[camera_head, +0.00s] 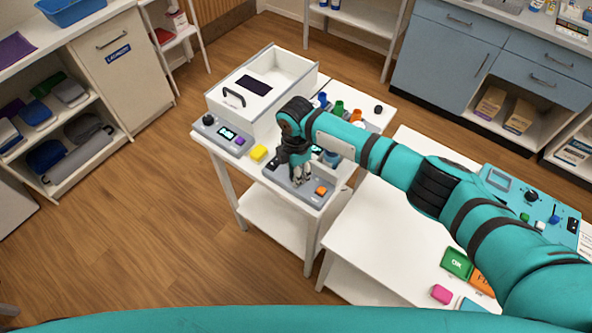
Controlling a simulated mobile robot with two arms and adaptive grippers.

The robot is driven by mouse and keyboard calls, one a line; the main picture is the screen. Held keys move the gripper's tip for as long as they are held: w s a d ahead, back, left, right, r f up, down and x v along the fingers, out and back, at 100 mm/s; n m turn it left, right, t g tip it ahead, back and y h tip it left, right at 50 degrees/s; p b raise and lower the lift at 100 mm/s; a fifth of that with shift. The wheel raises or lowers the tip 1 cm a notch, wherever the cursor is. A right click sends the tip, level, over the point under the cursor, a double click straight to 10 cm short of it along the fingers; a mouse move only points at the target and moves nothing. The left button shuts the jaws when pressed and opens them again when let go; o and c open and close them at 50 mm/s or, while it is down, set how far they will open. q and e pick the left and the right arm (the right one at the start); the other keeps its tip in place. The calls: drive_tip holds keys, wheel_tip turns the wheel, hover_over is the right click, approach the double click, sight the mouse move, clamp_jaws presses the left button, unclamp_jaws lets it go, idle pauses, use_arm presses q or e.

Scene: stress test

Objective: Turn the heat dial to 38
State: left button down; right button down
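Several dials are in view, and their labels are too small to read, so I cannot tell which is the heat dial. A grey control panel (224,133) with a black knob (208,120) and a small lit display sits at the left edge of the white cart. A second grey panel (307,190) with an orange button sits at the cart's front corner. My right gripper (301,179) points down over this second panel and hides part of it. Whether it touches a knob there, and whether its fingers are open, is unclear. My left gripper is not in view.
A white open-topped box (226,108) with a black handle stands behind the panels. Small coloured items stand at the cart's back right. A teal panel (553,220) with a black knob (531,196) sits on the right table, partly behind my arm.

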drive_tip(key=shift+r+m, duration=0.1)
drive_tip(key=shift+m, duration=0.4)
drive_tip(key=m+p, duration=0.2)
drive_tip(key=m, duration=0.1)
drive_tip(key=m+p, duration=0.1)
drive_tip(key=m, duration=0.3)
drive_tip(key=m+p, duration=0.1)
drive_tip(key=m, duration=0.1)
drive_tip(key=shift+m, duration=0.3)
drive_tip(key=m, duration=0.2)
drive_tip(key=shift+m+p, duration=0.3)
drive_tip(key=shift+m, duration=0.1)
drive_tip(key=m, duration=0.3)
drive_tip(key=shift+m, duration=0.3)
drive_tip(key=m, duration=0.6)
drive_tip(key=shift+m, duration=0.4)
